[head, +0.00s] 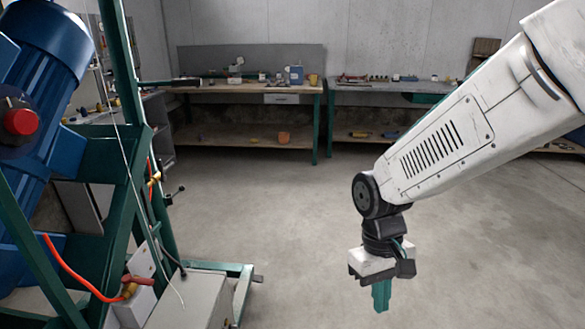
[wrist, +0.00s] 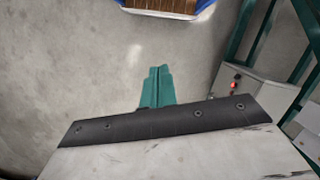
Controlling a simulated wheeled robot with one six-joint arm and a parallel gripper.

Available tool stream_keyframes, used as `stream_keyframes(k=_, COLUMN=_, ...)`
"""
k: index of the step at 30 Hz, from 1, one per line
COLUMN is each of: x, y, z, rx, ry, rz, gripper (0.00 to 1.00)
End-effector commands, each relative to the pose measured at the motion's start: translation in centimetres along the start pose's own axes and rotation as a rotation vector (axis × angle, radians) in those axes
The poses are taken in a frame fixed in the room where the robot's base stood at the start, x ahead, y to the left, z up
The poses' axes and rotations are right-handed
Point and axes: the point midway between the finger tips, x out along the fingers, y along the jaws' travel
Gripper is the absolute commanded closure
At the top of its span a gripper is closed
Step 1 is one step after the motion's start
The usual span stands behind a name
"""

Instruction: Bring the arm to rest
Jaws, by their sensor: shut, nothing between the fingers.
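My arm reaches in from the upper right of the head view, white with a dark wrist. My gripper (head: 381,296) hangs from it, pointing down over bare floor. Its green fingers are together with nothing between them. In the wrist view the green fingers (wrist: 157,86) show closed beyond the dark edge of the gripper body. Nothing touches the gripper.
A green-framed machine (head: 130,190) with a blue motor (head: 40,60), a red knob and an orange hose stands at left. Workbenches (head: 250,88) line the back wall. The floor (head: 290,230) between is clear. A blue-edged thing (wrist: 165,8) shows at the wrist view's top.

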Motion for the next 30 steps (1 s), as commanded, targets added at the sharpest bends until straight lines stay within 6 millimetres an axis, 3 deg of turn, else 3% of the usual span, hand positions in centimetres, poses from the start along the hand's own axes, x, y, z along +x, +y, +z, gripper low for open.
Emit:
stream_keyframes(k=3, x=-2.8, y=1.5, z=4.5, rx=0.062, ry=0.013, rz=-0.012, gripper=1.00)
stream_keyframes(k=9, x=-5.8, y=3.1, z=11.1, rx=0.156, ry=0.063, rz=-0.027, gripper=1.00)
stream_keyframes(k=15, x=-7.8, y=4.2, z=15.6, rx=0.243, ry=0.202, rz=-0.028, gripper=1.00)
stream_keyframes(k=21, x=-9.7, y=5.0, z=17.8, rx=0.310, ry=0.339, rz=-0.017, gripper=1.00)
stream_keyframes(k=30, x=-10.0, y=5.1, z=18.0, rx=0.322, ry=0.359, rz=-0.015, gripper=1.00)
